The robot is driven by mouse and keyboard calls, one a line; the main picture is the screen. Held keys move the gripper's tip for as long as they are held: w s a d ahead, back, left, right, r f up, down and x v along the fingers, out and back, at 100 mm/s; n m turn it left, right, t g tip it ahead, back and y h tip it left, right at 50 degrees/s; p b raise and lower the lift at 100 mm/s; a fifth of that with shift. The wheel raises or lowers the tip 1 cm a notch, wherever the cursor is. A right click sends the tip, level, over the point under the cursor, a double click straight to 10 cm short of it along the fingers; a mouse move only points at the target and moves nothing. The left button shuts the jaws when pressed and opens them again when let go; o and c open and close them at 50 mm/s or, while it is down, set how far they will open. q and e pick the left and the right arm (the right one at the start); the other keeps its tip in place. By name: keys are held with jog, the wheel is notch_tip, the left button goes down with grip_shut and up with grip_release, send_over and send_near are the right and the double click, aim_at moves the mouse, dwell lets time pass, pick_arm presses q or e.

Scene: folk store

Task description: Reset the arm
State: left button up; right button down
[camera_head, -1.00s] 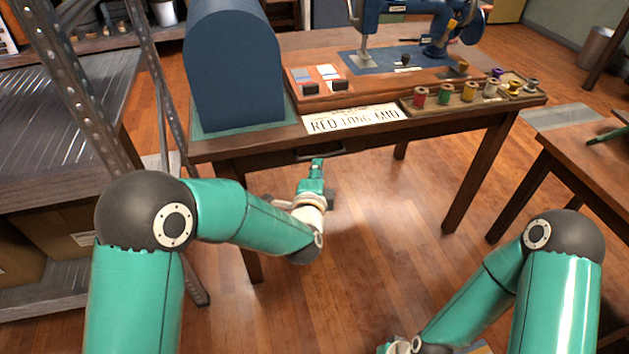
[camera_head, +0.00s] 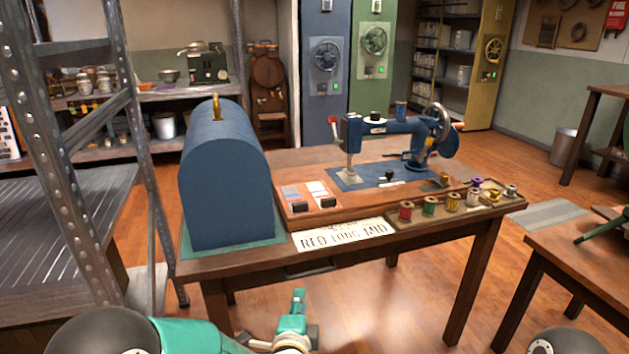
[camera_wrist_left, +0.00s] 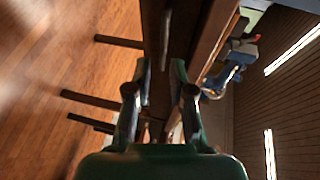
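My left gripper (camera_head: 298,308) shows at the bottom of the head view, below the front edge of the worktable (camera_head: 425,232) and in front of it. The upper part of my left arm is cut off by the picture's lower edge. In the left wrist view my left gripper (camera_wrist_left: 160,92) has its two fingers apart with a gap between them, and nothing is held. The table's edge and legs lie beyond the fingers. Of my right arm only a dark rounded joint shows at the bottom right of the head view. My right gripper is out of view.
On the worktable stand a blue domed cover (camera_head: 229,170), a blue sewing machine (camera_head: 400,128), a lettered plate (camera_head: 343,234) and a tray with several thread spools (camera_head: 451,203). A metal shelf rack (camera_head: 80,130) is at left, another table (camera_head: 580,262) at right. Floor shows between the tables.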

pick_arm(q)
jog(key=s+a+f+n+g+y, duration=0.1)
jog(key=a+f+g+y, duration=0.1)
jog(key=a+f, duration=0.8)
jog(key=s+a+f+n+g+h, duration=0.25)
jog(key=s+f+n+g, duration=0.7)
jog(key=s+f, duration=1)
jog(key=s+d+n+g+h, duration=0.2)
jog(key=s+d+n+g, duration=0.2)
jog(key=s+n, duration=0.6)
notch_tip(320, 180, up, 28)
jog(key=p, duration=2.8)
jog(key=shift+w+r+m, duration=0.15)
jog(key=shift+w+m, duration=0.1)
jog(key=shift+m, duration=0.1)
